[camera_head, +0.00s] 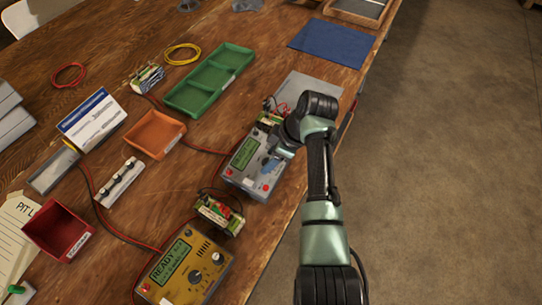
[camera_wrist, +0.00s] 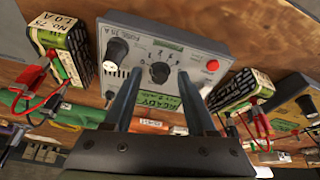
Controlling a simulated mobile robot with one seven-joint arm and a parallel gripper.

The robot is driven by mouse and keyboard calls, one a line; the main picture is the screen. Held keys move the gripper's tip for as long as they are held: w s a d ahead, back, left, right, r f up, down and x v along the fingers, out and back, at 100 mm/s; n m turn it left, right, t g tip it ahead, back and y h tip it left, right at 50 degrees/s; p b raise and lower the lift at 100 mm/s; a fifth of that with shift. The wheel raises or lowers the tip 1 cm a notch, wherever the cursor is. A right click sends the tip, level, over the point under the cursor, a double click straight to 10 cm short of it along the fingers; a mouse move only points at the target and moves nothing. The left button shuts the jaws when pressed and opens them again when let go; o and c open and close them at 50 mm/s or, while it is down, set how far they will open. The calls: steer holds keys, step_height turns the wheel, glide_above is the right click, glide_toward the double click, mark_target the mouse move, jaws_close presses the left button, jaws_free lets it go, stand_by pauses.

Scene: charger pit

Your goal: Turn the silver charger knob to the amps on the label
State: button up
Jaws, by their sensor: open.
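The silver charger (camera_head: 239,181) lies on the bench in the head view, with a green display and a red button. In the wrist view the silver charger (camera_wrist: 190,42) appears upside down. Its round knob (camera_wrist: 159,72) has scale marks around it, and a second black knob (camera_wrist: 117,51) sits to the left. My gripper (camera_wrist: 161,75) is open, with one finger on each side of the round knob in the picture; contact cannot be told. A battery pack (camera_wrist: 62,40) with a printed label, partly readable, and red clips stands at left.
A yellow charger (camera_head: 205,279) and another battery pack (camera_head: 220,213) are nearer. An orange tray (camera_head: 154,151), a red bin (camera_head: 60,254) and a green tray (camera_head: 207,72) stand to the left. Red cables run across the bench. Open floor is at right.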

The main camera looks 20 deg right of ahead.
steer(key=shift+c, duration=0.2)
jaws_close()
steer(key=shift+r+m, duration=0.15)
steer(key=shift+m, duration=0.15)
steer(key=m+p, duration=0.2)
steer(key=shift+h+p, duration=0.3)
steer(key=shift+a+m+t+h+p, duration=0.1)
steer(key=shift+m+t+h+p, duration=0.2)
steer(key=shift+m+p, duration=0.95)
steer(key=shift+m+b, duration=0.35)
steer(key=shift+m, duration=0.2)
steer(key=shift+o, duration=0.2)
jaws_free()
